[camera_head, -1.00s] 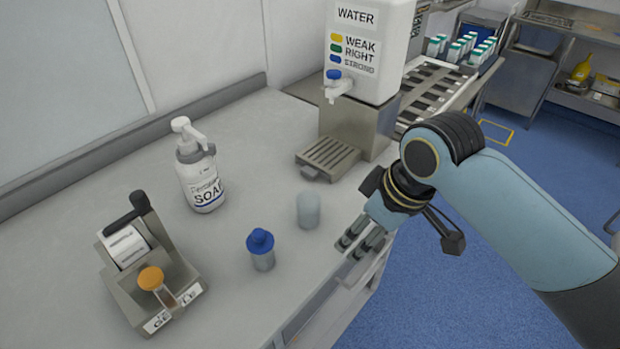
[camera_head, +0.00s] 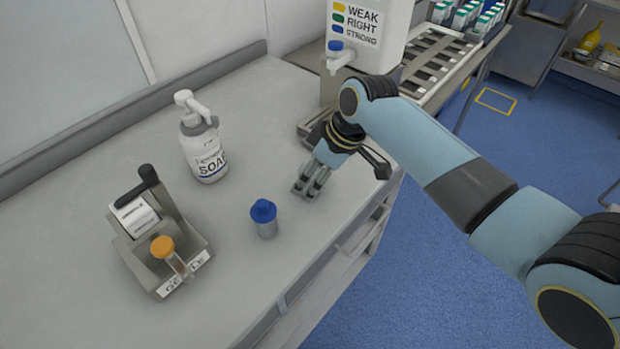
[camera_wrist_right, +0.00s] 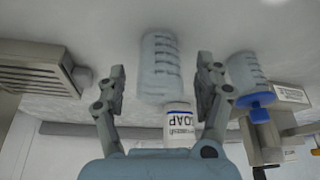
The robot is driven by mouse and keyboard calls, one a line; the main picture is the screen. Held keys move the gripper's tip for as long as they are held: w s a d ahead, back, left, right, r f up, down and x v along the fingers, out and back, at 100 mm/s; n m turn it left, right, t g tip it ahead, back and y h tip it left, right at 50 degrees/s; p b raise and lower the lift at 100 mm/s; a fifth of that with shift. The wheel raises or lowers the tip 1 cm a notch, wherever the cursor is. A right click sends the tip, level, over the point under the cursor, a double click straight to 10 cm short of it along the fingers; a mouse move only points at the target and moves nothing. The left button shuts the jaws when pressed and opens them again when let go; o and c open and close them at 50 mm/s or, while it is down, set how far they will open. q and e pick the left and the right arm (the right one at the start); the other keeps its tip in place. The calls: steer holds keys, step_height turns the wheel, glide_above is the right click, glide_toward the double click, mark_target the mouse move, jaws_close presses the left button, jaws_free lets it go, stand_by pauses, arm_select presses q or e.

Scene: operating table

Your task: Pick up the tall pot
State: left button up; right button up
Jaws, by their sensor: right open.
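A grey, ribbed, open pot (camera_wrist_right: 160,68), which I take to be the tall pot, stands between the spread fingers of my right gripper (camera_wrist_right: 160,80) in the right wrist view, with gaps on both sides. In the head view my right gripper (camera_head: 308,190) is low over the counter and hides that pot. A similar grey pot with a blue lid (camera_head: 264,220) stands to the left of the gripper; it also shows in the right wrist view (camera_wrist_right: 246,75). My left gripper is not in view.
A soap bottle (camera_head: 203,145) stands behind on the counter (camera_head: 90,220). A holder with a label roll and an orange-capped tube (camera_head: 162,247) is at left. The water dispenser (camera_head: 365,40) with its drip tray is close behind the right gripper.

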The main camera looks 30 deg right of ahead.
steer(key=shift+x, duration=1.1)
steer(key=c, duration=1.3)
steer(key=shift+r, duration=0.15)
